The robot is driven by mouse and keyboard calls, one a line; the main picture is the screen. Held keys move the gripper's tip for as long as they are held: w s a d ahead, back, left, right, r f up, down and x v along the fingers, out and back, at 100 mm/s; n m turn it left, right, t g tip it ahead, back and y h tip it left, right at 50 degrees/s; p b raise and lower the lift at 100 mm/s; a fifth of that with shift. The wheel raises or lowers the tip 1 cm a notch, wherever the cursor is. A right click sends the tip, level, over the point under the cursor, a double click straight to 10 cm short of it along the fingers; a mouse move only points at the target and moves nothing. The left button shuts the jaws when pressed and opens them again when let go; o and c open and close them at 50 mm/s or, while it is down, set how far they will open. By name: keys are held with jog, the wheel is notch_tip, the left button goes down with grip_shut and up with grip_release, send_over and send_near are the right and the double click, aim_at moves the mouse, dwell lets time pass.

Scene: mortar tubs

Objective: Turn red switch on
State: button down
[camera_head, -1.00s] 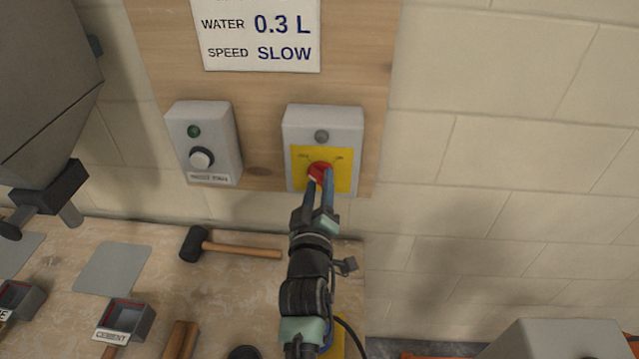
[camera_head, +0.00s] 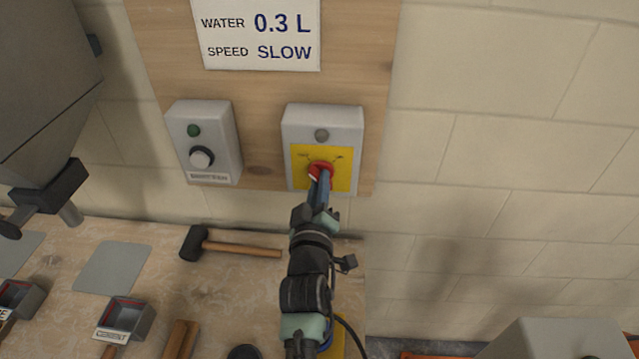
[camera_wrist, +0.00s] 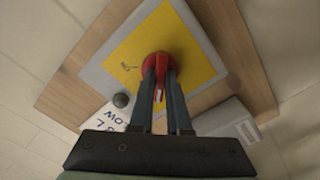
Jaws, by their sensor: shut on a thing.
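The red switch (camera_head: 321,168) is a rotary knob on a yellow plate (camera_head: 341,181) on the front of a grey box (camera_head: 322,118) fixed to the wooden board. A round dark grey lamp (camera_head: 321,135) sits above the plate and looks unlit. My gripper (camera_head: 320,178) is shut on the red switch, its blue fingers reaching up from below. In the wrist view the red switch (camera_wrist: 158,64) shows its handle between the two fingertips (camera_wrist: 159,76). The small lettering on the yellow plate is too blurred to read surely.
A second grey box (camera_head: 220,140) with a green lamp and white button is at left. Below, the bench holds a hammer (camera_head: 240,249) and a cement scoop (camera_head: 125,318). A grey hopper (camera_head: 45,80) hangs at far left. The wall at right is clear.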

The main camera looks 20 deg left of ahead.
jog(key=shift+f+m, duration=0.1)
jog(key=shift+m, duration=0.2)
jog(key=shift+m+b, duration=5)
jog(key=shift+m, duration=3.6)
jog(key=c, duration=0.9)
grip_release()
jog(key=shift+s, duration=0.1)
